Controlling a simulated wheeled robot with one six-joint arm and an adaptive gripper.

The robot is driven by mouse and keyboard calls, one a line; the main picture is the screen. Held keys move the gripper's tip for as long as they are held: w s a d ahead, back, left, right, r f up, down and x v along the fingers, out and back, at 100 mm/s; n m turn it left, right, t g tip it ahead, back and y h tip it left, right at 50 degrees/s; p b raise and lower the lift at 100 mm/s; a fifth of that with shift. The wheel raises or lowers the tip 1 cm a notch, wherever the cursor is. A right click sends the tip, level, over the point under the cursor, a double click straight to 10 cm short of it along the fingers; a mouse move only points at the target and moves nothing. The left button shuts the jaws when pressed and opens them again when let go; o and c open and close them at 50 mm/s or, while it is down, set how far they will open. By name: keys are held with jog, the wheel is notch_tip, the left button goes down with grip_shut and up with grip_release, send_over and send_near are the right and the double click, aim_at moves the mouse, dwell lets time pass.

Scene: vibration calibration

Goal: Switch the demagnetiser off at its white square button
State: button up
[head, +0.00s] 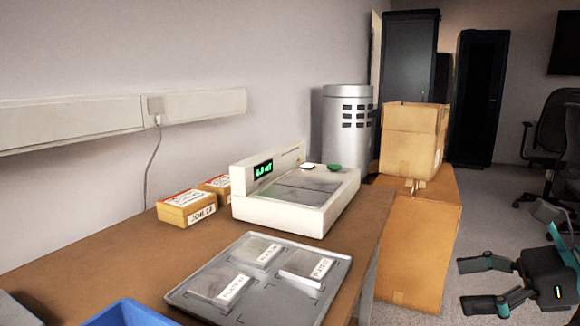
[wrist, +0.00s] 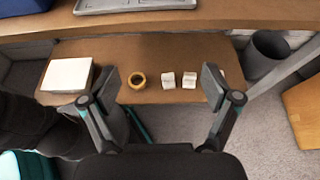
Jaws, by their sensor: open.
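The demagnetiser (head: 300,203) is a white box on the wooden bench in the head view, with a raised back panel and a lit green display (head: 264,169). Its white square button (head: 311,166) sits on the top near the back, left of a green button (head: 334,168). My gripper (head: 464,286) is at the lower right of the head view, off the bench's right side and well apart from the demagnetiser. In the wrist view my gripper (wrist: 160,85) has its fingers spread wide with nothing held. The demagnetiser is not visible there.
A grey tray (head: 210,307) with three labelled plates lies in front of the demagnetiser. Orange-brown boxes (head: 187,208) stand to its left. Cardboard boxes (head: 415,240) stand right of the bench. The wrist view shows a lower shelf (wrist: 150,58) with small items and a bin (wrist: 268,55).

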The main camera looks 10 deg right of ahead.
grip_shut()
jog(key=shift+w, duration=0.1)
dwell(1.2)
